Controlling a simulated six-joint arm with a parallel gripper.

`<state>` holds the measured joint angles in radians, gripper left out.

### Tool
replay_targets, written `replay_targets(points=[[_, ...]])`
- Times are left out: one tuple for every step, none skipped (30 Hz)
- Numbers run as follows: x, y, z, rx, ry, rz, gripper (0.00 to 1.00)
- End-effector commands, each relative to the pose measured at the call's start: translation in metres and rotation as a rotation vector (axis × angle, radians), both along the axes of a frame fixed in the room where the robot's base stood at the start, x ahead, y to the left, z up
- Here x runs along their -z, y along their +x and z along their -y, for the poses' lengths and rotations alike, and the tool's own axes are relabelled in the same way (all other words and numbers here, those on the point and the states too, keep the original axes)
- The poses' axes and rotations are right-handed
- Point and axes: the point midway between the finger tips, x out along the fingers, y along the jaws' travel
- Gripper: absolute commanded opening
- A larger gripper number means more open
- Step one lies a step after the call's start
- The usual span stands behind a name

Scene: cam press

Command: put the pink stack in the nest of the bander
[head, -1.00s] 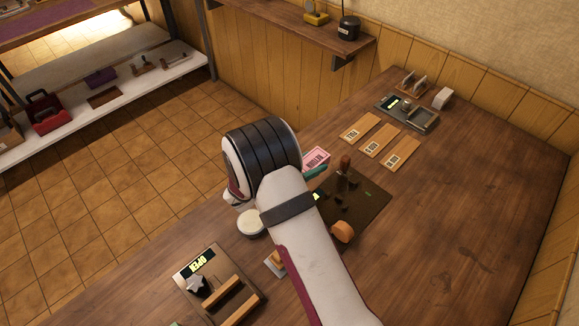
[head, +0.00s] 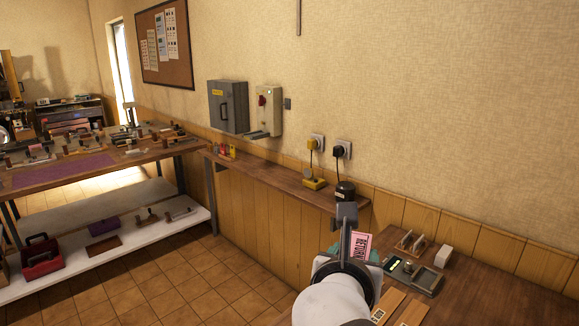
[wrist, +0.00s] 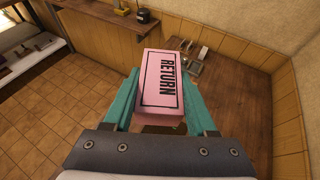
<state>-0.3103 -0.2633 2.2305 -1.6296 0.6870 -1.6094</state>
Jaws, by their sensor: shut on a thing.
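My gripper (wrist: 161,85) has teal fingers, shut on the stack, one on each side. In the head view my gripper (head: 350,256) is partly hidden by my own wrist. I cannot tell the bander and its nest for certain in the current frames.
A device with a lit display and a tray (head: 412,276) stands on the brown table (head: 480,290). Near it are a wooden rack (head: 411,243), a white block (head: 443,256) and label boards (head: 412,313). A wall shelf (head: 270,180) runs behind. The table's right part is clear.

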Motion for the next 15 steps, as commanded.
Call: replay_targets(points=[[-0.008, -0.005, 0.0, -0.015, 0.002, 0.004, 0.0], [-0.01, -0.006, 0.0, -0.023, 0.0, 0.002, 0.0], [-0.009, -0.007, -0.002, -0.03, 0.0, -0.002, 0.0], [-0.005, -0.007, -0.005, -0.031, -0.003, -0.005, 0.0], [0.001, -0.007, -0.009, -0.032, -0.004, -0.008, 0.0], [0.014, -0.006, -0.016, -0.028, -0.006, -0.013, 0.0], [0.026, -0.006, -0.022, -0.023, -0.009, -0.014, 0.0], [0.041, -0.006, -0.031, -0.014, -0.01, -0.016, 0.0], [0.062, -0.007, -0.042, 0.001, -0.014, -0.017, 0.0], [0.079, -0.009, -0.051, 0.017, -0.015, -0.017, 0.0], [0.097, -0.012, -0.059, 0.035, -0.018, -0.017, 0.0], [0.12, -0.018, -0.07, 0.064, -0.02, -0.017, 0.0], [0.138, -0.024, -0.079, 0.086, -0.021, -0.015, 0.0], [0.156, -0.031, -0.086, 0.113, -0.023, -0.013, 0.0], [0.179, -0.042, -0.094, 0.152, -0.023, -0.013, 0.0]])
